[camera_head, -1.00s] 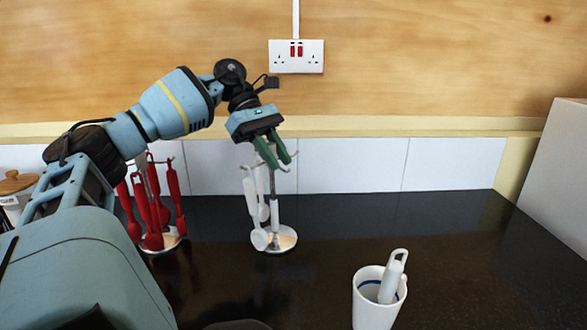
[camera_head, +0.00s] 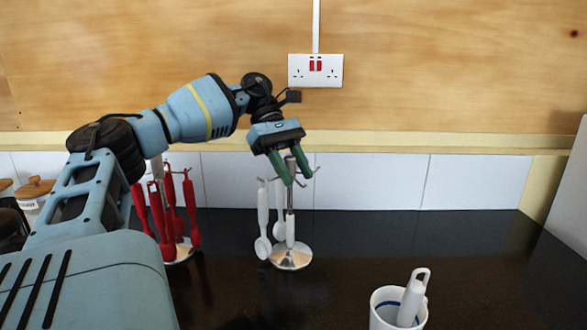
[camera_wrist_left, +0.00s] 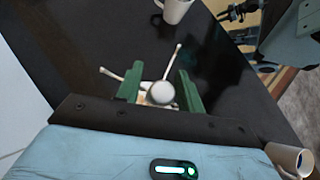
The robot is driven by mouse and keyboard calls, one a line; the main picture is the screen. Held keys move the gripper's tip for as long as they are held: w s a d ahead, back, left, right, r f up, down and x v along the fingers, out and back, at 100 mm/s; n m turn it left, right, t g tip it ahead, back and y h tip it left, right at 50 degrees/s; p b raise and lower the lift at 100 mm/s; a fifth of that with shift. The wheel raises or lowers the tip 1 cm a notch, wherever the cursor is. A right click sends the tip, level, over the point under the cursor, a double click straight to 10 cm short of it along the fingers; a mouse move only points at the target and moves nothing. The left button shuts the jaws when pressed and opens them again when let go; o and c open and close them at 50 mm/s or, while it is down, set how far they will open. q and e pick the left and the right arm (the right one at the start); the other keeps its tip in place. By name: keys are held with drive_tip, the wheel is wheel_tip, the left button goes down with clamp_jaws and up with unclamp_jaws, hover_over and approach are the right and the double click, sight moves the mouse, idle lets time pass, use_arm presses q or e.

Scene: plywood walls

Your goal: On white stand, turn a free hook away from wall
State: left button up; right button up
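The white stand (camera_head: 291,258) has a round base, an upright pole and thin hooks near its top. White utensils (camera_head: 263,213) hang on its left and front side. A hook (camera_head: 316,170) on the right side is bare. My left gripper (camera_head: 298,181) is over the stand, pointing down, with its green fingers apart on either side of the pole top. In the left wrist view, the round knob (camera_wrist_left: 160,93) lies between the open fingers, with visible gaps. Two hooks, one at the left (camera_wrist_left: 110,74) and one at the upper right (camera_wrist_left: 177,50), stick out beyond it. My right gripper is not seen.
Red utensils (camera_head: 168,215) hang on another stand to the left, close to my left arm. A white mug (camera_head: 383,317) holding a white utensil stands at front right. The tiled wall (camera_head: 370,180) is behind the white stand.

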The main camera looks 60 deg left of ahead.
sight(287, 156)
use_arm(q)
drive_tip(key=shift+o, duration=0.5)
drive_tip(key=shift+r, duration=0.1)
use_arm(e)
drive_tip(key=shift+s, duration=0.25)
use_arm(q)
drive_tip(key=shift+a+r, duration=0.15)
drive_tip(key=shift+v, duration=3.7)
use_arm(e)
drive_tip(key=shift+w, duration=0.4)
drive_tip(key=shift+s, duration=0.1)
